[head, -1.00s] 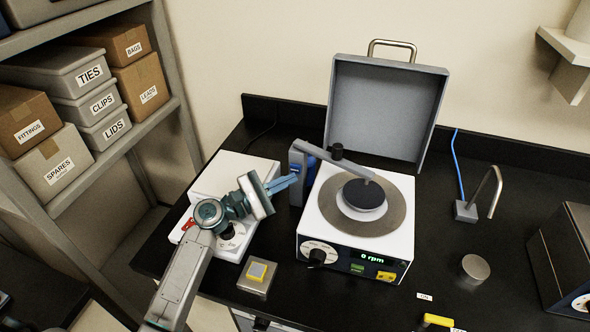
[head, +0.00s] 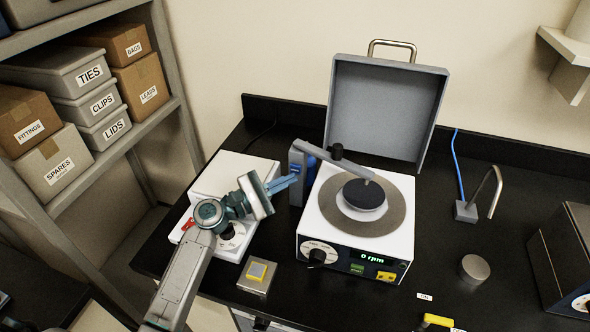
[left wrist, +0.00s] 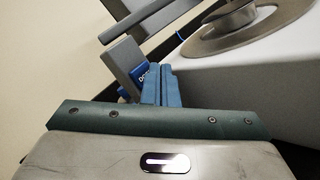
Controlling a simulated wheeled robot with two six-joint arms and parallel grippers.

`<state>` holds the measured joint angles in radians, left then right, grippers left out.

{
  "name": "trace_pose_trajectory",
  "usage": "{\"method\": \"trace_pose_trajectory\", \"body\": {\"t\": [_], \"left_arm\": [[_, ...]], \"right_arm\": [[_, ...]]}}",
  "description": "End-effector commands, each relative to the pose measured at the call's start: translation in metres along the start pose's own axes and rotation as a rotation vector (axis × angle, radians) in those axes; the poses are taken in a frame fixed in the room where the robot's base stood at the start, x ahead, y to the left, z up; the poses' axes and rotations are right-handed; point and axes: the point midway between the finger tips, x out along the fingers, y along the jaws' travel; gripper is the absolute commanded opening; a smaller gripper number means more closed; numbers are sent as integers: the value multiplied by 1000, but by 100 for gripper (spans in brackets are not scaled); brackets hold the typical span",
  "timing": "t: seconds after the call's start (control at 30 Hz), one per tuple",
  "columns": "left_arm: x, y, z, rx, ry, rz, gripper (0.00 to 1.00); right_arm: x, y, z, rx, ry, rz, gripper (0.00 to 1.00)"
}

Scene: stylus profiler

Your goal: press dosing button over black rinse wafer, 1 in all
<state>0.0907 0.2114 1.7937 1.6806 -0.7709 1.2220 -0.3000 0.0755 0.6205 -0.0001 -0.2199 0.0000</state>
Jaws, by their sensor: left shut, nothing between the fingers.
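The black rinse wafer (head: 364,194) lies on the round spindle in the middle of the metal disc on the white machine (head: 318,222). A grey dosing arm (head: 345,165) reaches from a grey post (head: 297,190) to over the wafer. The blue dosing button (left wrist: 142,77), with white lettering, is on the post in the left wrist view, partly hidden by my fingers. My left gripper (head: 297,178) is shut and empty, its blue fingertips at the post's left side. It also shows in the left wrist view (left wrist: 162,85); I cannot tell whether it touches the button. My right gripper is not in view.
The machine's grey lid (head: 385,110) stands open behind. A white instrument (head: 235,178) is under my left arm. Shelves with boxes are at left.

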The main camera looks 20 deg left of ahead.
Motion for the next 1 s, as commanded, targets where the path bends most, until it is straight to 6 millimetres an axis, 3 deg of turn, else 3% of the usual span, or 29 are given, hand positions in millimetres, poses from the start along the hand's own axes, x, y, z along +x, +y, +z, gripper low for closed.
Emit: {"method": "trace_pose_trajectory", "body": {"t": [1.0], "left_arm": [[6,4,-4,0,0,0,0]], "right_arm": [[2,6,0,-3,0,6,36]]}}
